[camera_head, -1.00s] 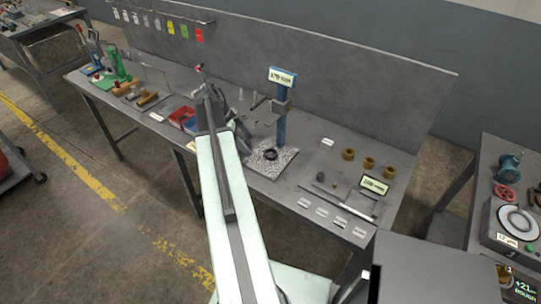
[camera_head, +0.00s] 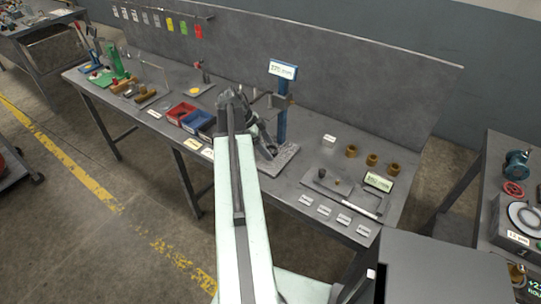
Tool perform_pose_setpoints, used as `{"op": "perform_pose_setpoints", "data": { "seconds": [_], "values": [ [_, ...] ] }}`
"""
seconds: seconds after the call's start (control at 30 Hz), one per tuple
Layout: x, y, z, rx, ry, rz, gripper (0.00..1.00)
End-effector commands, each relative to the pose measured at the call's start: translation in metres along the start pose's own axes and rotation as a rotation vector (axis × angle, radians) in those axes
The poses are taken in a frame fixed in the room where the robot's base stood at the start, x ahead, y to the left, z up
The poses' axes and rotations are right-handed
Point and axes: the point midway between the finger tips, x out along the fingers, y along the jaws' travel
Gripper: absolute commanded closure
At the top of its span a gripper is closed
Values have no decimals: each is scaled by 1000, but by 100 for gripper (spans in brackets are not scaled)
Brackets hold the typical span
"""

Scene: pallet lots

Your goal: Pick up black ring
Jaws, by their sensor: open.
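My gripper (camera_head: 268,150) is open at the end of my pale green arm, over the front left part of the speckled stone base (camera_head: 285,158) of the gauge stand. The black ring is not clearly visible now; my gripper and wrist cover the part of the base where it lay. The stand's blue column (camera_head: 282,122) rises just behind and right of my gripper, with a lit display (camera_head: 283,69) on top. I cannot tell whether the gripper touches the ring or the base.
Red (camera_head: 181,112) and blue (camera_head: 198,122) bins stand left of my arm. Several brass-coloured rings (camera_head: 372,159), a small display (camera_head: 378,182) and white labels (camera_head: 325,210) are at the right of the bench. A grey panel (camera_head: 340,85) closes the back.

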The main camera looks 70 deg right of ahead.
Motion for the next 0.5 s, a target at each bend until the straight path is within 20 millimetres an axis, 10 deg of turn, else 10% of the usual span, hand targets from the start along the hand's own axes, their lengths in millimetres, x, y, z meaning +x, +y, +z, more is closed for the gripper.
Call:
{"op": "perform_pose_setpoints", "data": {
  "seconds": [0.3,0.5],
  "values": [
    [-1,0,0,1,0,0,98],
    [-2,0,-1,1,0,0,98]
  ]
}}
